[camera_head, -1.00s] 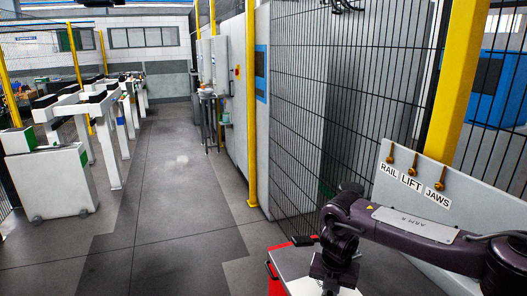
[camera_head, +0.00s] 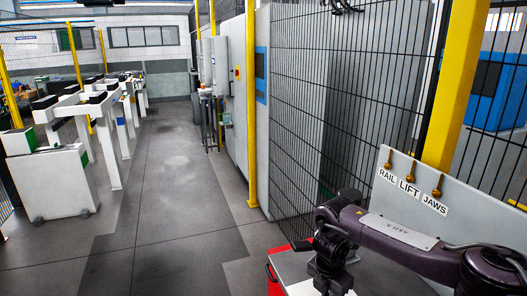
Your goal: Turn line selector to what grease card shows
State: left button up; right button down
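A pale grey panel (camera_head: 470,210) stands at the right. It carries three small brass-coloured fittings above white labels reading RAIL (camera_head: 387,175), LIFT (camera_head: 408,187) and JAWS (camera_head: 434,205). I cannot tell whether these fittings are the line selector. No grease card can be made out. My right arm comes in from the right, below the labels. Its dark wrist end (camera_head: 331,276) is over the grey top at the bottom edge, apart from the fittings; the fingertips cannot be made out. My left gripper is not in view.
A red cabinet with a grey top (camera_head: 290,268) stands at the bottom, under my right arm. Black mesh fencing (camera_head: 335,110) and yellow posts (camera_head: 251,120) rise behind. White stands (camera_head: 62,180) line the left. The grey floor in the middle is clear.

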jog(key=shift+m+p, duration=0.45)
jog(key=shift+m, duration=0.65)
jog(key=shift+m+g, duration=0.3)
jog(key=shift+m, duration=0.4)
jog(key=m+p, duration=0.2)
jog(key=m, duration=0.1)
jog(key=shift+w+a+r, duration=0.1)
jog(key=shift+m+g, duration=0.3)
jog(key=shift+m, duration=0.4)
